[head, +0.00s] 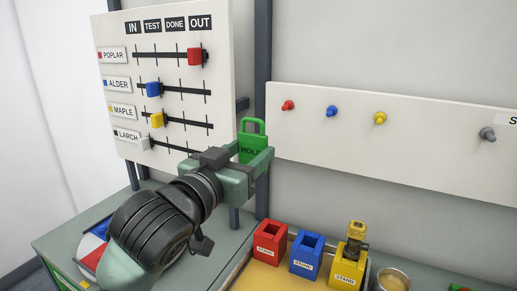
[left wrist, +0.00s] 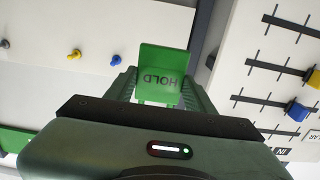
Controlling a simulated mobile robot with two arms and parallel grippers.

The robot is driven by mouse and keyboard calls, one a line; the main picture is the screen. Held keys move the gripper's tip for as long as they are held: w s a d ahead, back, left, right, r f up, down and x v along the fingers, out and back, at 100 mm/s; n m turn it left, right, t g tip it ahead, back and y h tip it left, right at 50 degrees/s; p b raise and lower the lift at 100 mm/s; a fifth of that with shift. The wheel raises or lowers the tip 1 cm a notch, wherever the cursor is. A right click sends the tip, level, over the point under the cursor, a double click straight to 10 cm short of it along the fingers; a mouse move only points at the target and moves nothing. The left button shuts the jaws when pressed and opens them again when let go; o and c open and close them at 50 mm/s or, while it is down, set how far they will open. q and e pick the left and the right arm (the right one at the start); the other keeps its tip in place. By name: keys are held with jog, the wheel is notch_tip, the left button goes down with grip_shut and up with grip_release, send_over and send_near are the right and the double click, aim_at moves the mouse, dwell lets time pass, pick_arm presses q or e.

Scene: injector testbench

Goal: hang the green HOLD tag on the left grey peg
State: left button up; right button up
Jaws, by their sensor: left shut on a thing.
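The green HOLD tag (head: 251,142) is held upright between the fingers of my left gripper (head: 254,163), with its loop at the top, in the head view. It also shows in the left wrist view (left wrist: 162,68), its lettering inverted, between the two fingers. My left gripper is shut on it, in front of the gap between the slider board and the peg board. A grey peg (head: 487,134) sticks out near the right end of the peg board, bare and well to the right of the tag. My right gripper is out of view.
The peg board (head: 430,150) also has a red peg (head: 287,105), a blue peg (head: 331,111) and a yellow peg (head: 379,118), all bare. The slider board (head: 118,65) stands left. Red (head: 271,242), blue (head: 307,254) and yellow (head: 345,272) stands sit below. Air before the peg board is clear.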

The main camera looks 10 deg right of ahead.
pick_arm(q)
jog(key=shift+s+a, duration=0.15)
jog(key=shift+s, duration=0.1)
jog(key=shift+r, duration=0.1)
jog(key=shift+r+p, duration=0.25)
jog(key=shift+p, duration=0.35)
jog(key=shift+s, duration=0.1)
jog(key=p+v, duration=0.1)
jog(key=v, duration=0.4)
dwell(0.6)
jog(key=shift+f, duration=0.1)
